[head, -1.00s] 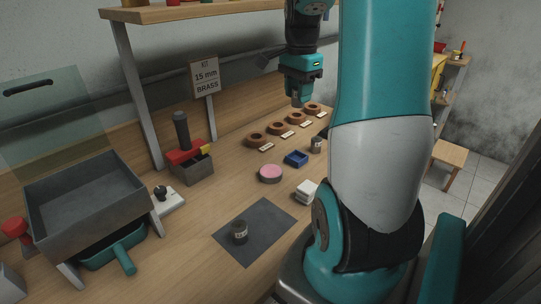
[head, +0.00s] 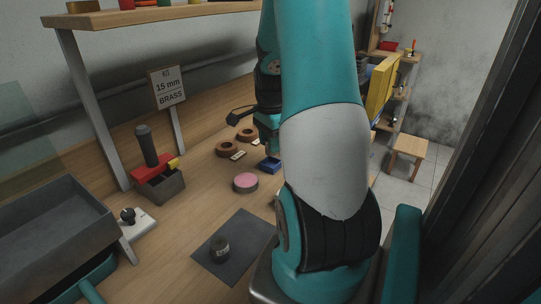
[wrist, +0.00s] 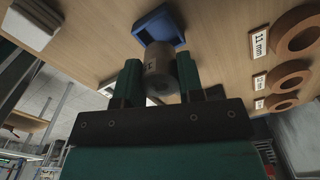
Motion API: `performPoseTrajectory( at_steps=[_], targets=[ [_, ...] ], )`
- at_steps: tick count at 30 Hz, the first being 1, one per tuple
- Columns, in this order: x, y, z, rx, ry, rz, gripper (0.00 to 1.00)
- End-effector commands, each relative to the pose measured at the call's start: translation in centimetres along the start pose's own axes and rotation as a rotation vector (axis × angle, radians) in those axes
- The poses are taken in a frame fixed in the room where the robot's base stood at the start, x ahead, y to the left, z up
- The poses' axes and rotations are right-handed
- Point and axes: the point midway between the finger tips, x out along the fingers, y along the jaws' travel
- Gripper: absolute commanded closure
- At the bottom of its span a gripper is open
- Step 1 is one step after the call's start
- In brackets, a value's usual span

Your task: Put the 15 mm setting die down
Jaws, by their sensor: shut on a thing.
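In the wrist view, my gripper (wrist: 158,72) has its two teal fingers shut on a grey metal cylinder, the setting die (wrist: 160,70). One end face of the die shows, and a dark mark on its side is too small to read. The die is close to a small blue tray (wrist: 159,27); I cannot tell whether it touches the bench. In the head view, my gripper (head: 271,148) is low over the bench by the blue tray (head: 270,165), mostly hidden behind my arm. The die is hidden there.
Brown rings (head: 228,148) with size labels lie behind the tray; one label reads 11 mm in the wrist view. A pink-topped disc (head: 246,182) is nearby. A dark cylinder (head: 220,246) stands on a grey mat (head: 243,235). A red-topped fixture (head: 155,170) stands left.

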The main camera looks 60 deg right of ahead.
Motion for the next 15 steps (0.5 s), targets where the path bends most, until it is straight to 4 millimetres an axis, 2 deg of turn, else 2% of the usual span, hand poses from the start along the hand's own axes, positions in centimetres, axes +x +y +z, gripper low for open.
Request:
performPoseTrajectory(
  at_steps=[8, 15],
  targets=[
    [3.9, 0.1, 0.0, 0.001, -0.002, 0.004, 1.00],
    [4.3, 0.0, -0.1, 0.001, 0.000, -0.001, 1.00]
  ],
)
